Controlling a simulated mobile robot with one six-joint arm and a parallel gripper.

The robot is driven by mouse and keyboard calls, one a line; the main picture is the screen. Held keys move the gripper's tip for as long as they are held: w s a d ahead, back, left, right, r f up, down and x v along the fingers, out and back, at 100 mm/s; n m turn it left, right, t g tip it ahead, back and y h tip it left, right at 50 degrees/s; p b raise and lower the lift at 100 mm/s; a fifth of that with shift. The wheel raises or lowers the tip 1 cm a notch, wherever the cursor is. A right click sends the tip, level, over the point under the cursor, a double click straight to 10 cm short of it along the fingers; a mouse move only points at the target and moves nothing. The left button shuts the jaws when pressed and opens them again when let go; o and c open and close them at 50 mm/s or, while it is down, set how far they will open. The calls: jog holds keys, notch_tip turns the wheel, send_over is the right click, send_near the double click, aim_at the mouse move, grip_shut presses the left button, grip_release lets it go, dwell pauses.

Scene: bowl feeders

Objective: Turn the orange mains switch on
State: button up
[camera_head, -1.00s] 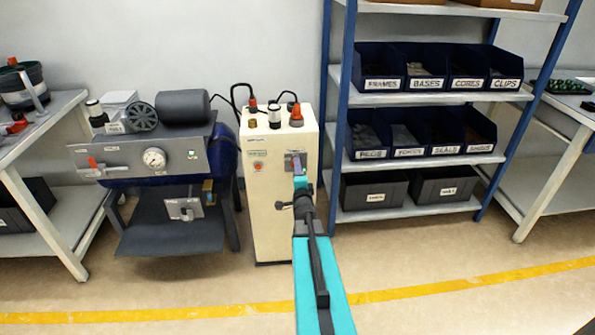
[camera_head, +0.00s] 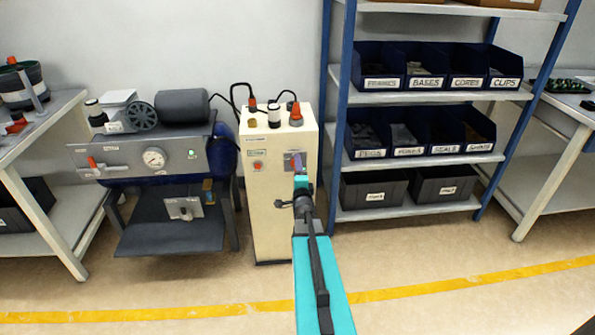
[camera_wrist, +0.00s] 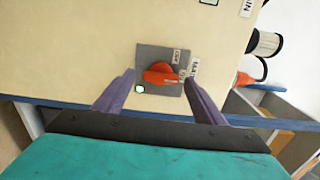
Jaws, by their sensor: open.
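The orange mains switch (camera_wrist: 161,74) is a rotary knob on a grey square plate (camera_wrist: 150,55) on the cream cabinet (camera_wrist: 90,50), in the wrist view. A small green-white lamp (camera_wrist: 140,89) sits at the plate's corner. My gripper (camera_wrist: 163,85) is open, its two purple fingers on either side of the knob in the picture. Whether they touch it or stop short cannot be told. In the head view my gripper (camera_head: 295,162) is at the upper right of the cabinet front (camera_head: 270,210) and mostly hides the switch.
A blue-framed shelf (camera_head: 335,120) with labelled bins stands close to the cabinet's right. A compressor bench (camera_head: 170,235) stands to its left. Bottles and an orange-capped item (camera_head: 296,115) stand on the cabinet top. The floor in front is clear.

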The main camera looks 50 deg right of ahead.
jog(key=p+v, duration=0.9)
jog(key=v, duration=0.4)
jog(key=shift+s+a, duration=0.2)
jog(key=shift+s, duration=0.1)
dwell(1.1)
jog(key=shift+w+a, duration=0.1)
dwell(0.4)
